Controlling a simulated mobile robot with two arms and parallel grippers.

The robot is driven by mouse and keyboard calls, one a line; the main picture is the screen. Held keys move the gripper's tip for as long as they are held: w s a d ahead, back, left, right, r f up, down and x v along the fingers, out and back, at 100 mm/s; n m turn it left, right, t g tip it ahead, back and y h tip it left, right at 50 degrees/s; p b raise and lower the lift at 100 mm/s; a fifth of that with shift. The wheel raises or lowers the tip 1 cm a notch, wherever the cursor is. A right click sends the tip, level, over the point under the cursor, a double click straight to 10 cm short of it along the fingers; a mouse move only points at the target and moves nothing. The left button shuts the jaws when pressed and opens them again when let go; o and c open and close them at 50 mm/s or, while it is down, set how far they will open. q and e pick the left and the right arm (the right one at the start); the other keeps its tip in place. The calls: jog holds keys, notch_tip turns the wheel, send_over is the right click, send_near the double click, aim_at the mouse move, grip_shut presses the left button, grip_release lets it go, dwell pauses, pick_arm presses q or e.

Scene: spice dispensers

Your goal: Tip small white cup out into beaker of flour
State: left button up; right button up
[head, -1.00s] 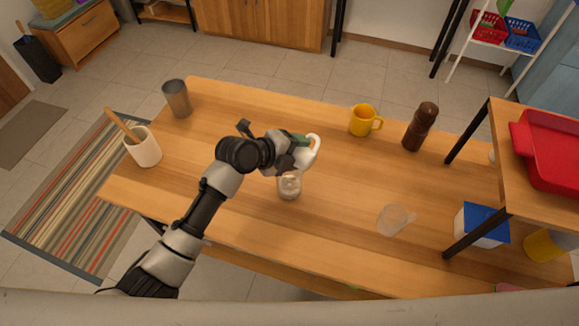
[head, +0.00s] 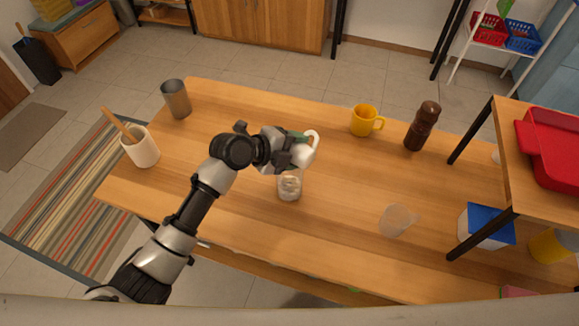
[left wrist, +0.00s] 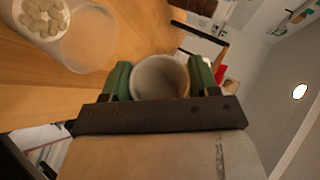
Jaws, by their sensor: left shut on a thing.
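A clear beaker (head: 289,187) stands upright on the table just below the cup, partly hidden by the gripper. In the left wrist view the beaker (left wrist: 92,42) shows at upper left, with pale lumps inside rather than smooth powder. The cup is apart from the beaker. My right gripper is not in view.
An empty clear beaker (head: 396,220) stands to the right. A yellow mug (head: 364,121) and brown pepper mill (head: 422,127) stand behind. A metal tumbler (head: 175,98) and white utensil pot (head: 142,149) are at left. A raised shelf (head: 506,150) borders the right.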

pick_arm(q)
jog(key=shift+w+a+n+g+h+b, duration=0.25)
jog(key=shift+n+h+b, duration=0.45)
jog(key=shift+b, duration=1.3)
jog(key=shift+w+a+f+n+g+h+b, duration=0.15)
jog(key=shift+n+h+b, duration=0.35)
jog(key=shift+b, duration=1.05)
jog(key=shift+w+a+r+n+g+h+b, duration=0.15)
jog(key=shift+n+h+b, duration=0.35)
jog(key=shift+b, duration=1)
